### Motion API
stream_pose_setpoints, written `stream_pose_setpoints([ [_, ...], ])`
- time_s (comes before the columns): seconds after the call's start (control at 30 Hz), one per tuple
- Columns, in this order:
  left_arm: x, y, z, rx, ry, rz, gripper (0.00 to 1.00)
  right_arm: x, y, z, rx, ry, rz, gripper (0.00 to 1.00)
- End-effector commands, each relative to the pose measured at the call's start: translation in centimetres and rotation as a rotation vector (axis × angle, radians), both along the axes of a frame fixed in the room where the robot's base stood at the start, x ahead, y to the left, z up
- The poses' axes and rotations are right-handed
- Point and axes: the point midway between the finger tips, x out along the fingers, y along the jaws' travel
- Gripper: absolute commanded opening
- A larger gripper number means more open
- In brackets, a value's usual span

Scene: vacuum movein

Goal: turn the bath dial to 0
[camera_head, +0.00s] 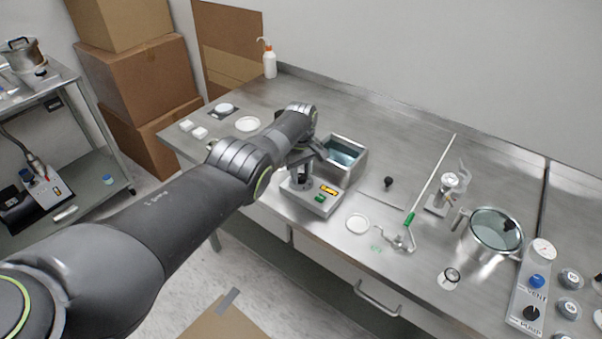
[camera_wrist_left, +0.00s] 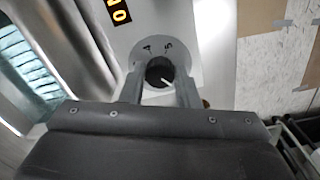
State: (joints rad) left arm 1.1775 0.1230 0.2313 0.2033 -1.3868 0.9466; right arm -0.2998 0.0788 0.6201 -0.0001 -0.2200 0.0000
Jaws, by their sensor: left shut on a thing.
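The bath (camera_head: 344,158) is a square metal basin of liquid, with a grey control box (camera_head: 318,203) at its front. The box carries an orange-lit display (camera_head: 329,190) and a green part. In the left wrist view the dial (camera_wrist_left: 158,74) is a dark round knob with a white pointer line slanting down to the right. My left gripper (camera_wrist_left: 164,84) is shut on the dial, one finger on each side. The display (camera_wrist_left: 121,8) shows partly there, ending in what looks like a 0. In the head view the gripper and arm hide most of the dial. My right gripper is out of view.
A white dish (camera_head: 358,223) and a stand with a green clamp (camera_head: 407,228) are right of the box. A metal pot (camera_head: 494,232) and a pump panel (camera_head: 530,297) are farther right. The steel bench behind the bath is mostly clear.

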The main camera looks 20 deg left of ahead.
Motion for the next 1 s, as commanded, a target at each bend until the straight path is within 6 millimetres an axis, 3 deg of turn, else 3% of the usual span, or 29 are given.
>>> stream_pose_setpoints([
  [0.33,0.2,0.0,0.2,0.0,-0.006,0.004,0.06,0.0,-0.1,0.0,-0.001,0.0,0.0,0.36],
  [0.37,0.2,0.0,0.2,0.0,-0.006,0.004,0.3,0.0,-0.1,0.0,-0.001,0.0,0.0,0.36],
  [0.53,0.1,0.0,0.1,0.0,-0.004,0.003,0.5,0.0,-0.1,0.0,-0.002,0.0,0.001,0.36],
  [0.83,0.1,0.0,0.2,0.0,-0.001,0.002,0.5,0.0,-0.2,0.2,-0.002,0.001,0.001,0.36],
  [1.0,0.1,0.0,1.7,0.0,-0.004,0.002,0.5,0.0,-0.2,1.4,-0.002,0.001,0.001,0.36],
])
